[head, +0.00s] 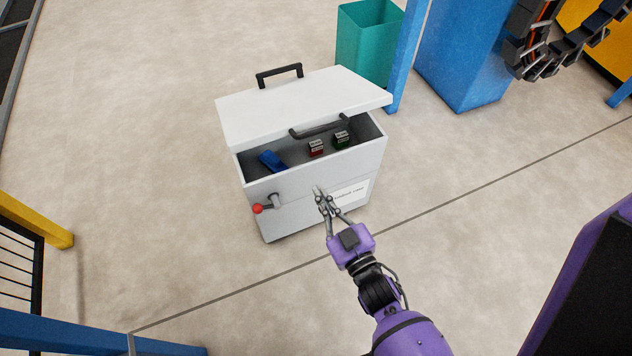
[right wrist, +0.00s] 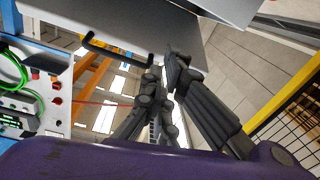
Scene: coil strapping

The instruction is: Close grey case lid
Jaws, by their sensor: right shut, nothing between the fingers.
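The grey case (head: 310,207) stands on the floor with its pale lid (head: 300,100) partly raised. The opening at the front shows a blue object (head: 271,160), a red block (head: 316,148) and a dark green block (head: 341,139) inside. A dark bar handle (head: 318,130) sits at the lid's front edge; a dark bar handle also shows in the right wrist view (right wrist: 115,52), below a pale panel. My right gripper (head: 318,190) is shut and empty, in front of the case's front wall in the picture, below the handle. Contact cannot be told. My left gripper is out of view.
A red-knobbed lever (head: 258,209) sticks out of the case's front. A teal bin (head: 366,45), a blue post (head: 408,50) and a blue cabinet (head: 464,55) stand behind, at right. Floor left of the case is clear.

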